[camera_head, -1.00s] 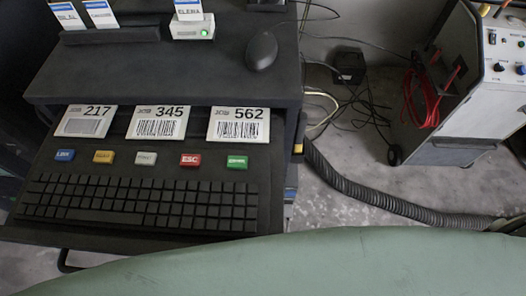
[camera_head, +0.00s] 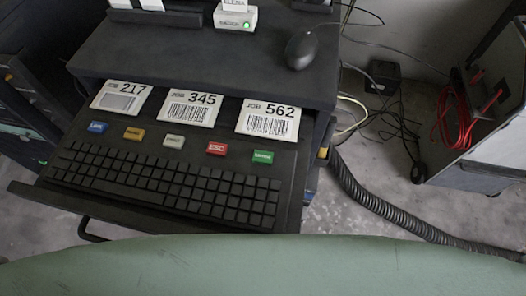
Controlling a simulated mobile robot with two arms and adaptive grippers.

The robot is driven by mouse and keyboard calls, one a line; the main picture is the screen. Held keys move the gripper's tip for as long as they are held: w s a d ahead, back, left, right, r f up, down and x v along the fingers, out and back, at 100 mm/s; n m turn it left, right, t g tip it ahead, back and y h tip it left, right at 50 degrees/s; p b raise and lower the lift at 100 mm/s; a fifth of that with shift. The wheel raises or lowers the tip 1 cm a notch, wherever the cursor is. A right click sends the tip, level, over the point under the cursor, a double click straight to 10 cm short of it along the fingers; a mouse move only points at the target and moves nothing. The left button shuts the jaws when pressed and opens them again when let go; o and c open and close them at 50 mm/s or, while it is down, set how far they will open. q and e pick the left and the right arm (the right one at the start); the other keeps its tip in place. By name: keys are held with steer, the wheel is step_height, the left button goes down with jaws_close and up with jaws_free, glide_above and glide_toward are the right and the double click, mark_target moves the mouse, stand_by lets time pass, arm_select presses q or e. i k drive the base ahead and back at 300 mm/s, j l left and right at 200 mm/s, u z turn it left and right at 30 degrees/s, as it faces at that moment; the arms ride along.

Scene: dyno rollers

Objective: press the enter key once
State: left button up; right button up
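A pull-out tray (camera_head: 291,192) holds a black keyboard (camera_head: 160,186) with a row of coloured keys above it. From left to right these are a blue key (camera_head: 97,127), a yellow key (camera_head: 133,134), a white key (camera_head: 174,141), a red key (camera_head: 216,148) marked ESC, and a green key (camera_head: 272,156) at the right end. The green key's label is too blurred to read, so I cannot confirm which key is enter. Neither of my grippers shows in the head view, and nothing touches the keys.
Three job cards (camera_head: 190,107) numbered 217, 345 and 562 lie behind the keys. A mouse (camera_head: 300,50) sits on the dark shelf (camera_head: 200,52) above. A ribbed hose (camera_head: 375,200), loose cables and a cart (camera_head: 475,165) with red leads (camera_head: 452,118) are to the right.

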mark_target(262, 157)
steer(key=k+l+u, duration=0.1)
steer(key=k+l, duration=0.2)
steer(key=k, duration=0.2)
steer(key=k+l+u, duration=0.1)
steer(key=k+l, duration=0.2)
steer(key=k, duration=0.2)
steer(key=k+l+u, duration=0.1)
steer(key=k+l, duration=0.15)
steer(key=k, duration=0.3)
